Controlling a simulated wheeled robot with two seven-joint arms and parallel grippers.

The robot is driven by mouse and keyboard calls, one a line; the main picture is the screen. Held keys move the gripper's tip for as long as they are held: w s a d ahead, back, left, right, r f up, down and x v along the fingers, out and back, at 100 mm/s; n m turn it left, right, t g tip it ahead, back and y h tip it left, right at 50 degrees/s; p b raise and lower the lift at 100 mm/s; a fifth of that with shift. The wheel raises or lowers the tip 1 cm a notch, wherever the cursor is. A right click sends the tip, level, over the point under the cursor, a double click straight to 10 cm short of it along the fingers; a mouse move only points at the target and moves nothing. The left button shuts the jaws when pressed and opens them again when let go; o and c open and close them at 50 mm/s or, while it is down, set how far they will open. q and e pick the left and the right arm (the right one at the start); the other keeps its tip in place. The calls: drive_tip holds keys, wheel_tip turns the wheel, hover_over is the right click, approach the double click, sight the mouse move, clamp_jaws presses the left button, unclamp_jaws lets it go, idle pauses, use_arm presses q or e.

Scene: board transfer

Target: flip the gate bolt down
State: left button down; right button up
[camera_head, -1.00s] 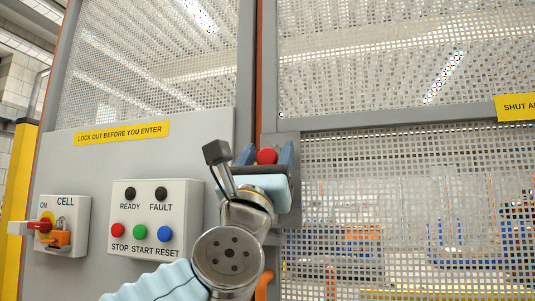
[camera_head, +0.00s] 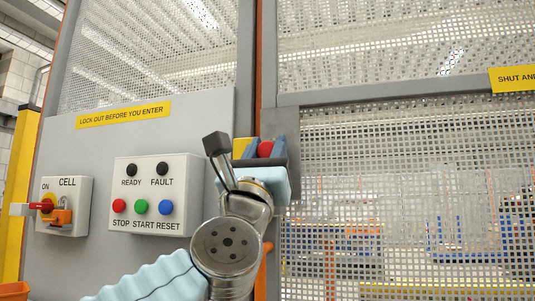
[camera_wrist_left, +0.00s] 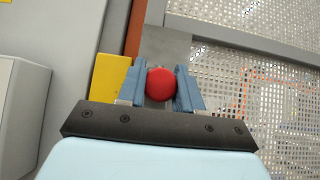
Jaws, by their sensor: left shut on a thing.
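The gate bolt shows as a red round knob (camera_head: 265,149) at the seam between the grey panel and the mesh gate. My left gripper (camera_head: 264,148) is shut on it, with one blue finger on each side of the knob. In the left wrist view the red knob (camera_wrist_left: 160,84) sits between the two blue fingertips (camera_wrist_left: 160,85). A yellow block (camera_wrist_left: 110,76) lies just left of the fingers, and a grey plate (camera_wrist_left: 166,48) is behind the knob. The rest of the bolt is hidden behind my gripper. My right gripper is not in view.
A control box (camera_head: 157,194) with several coloured buttons is on the panel left of my arm. A cell switch box (camera_head: 64,205) with a red handle and orange padlock is farther left. The mesh gate (camera_head: 410,190) fills the right side.

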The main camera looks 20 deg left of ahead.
use_arm(q)
drive_tip(key=shift+f, duration=0.6)
drive_tip(key=shift+d+r, duration=0.1)
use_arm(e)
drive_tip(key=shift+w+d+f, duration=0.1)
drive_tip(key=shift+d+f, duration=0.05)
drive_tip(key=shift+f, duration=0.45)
use_arm(q)
drive_tip(key=c, duration=0.8)
unclamp_jaws()
drive_tip(key=shift+s, duration=0.1)
drive_tip(key=shift+s+f+b, duration=0.2)
drive_tip(key=shift+f+b, duration=0.1)
drive_tip(key=shift+b, duration=0.05)
drive_tip(key=b+v, duration=0.5)
drive_tip(key=v, duration=0.8)
drive_tip(key=shift+b, duration=0.4)
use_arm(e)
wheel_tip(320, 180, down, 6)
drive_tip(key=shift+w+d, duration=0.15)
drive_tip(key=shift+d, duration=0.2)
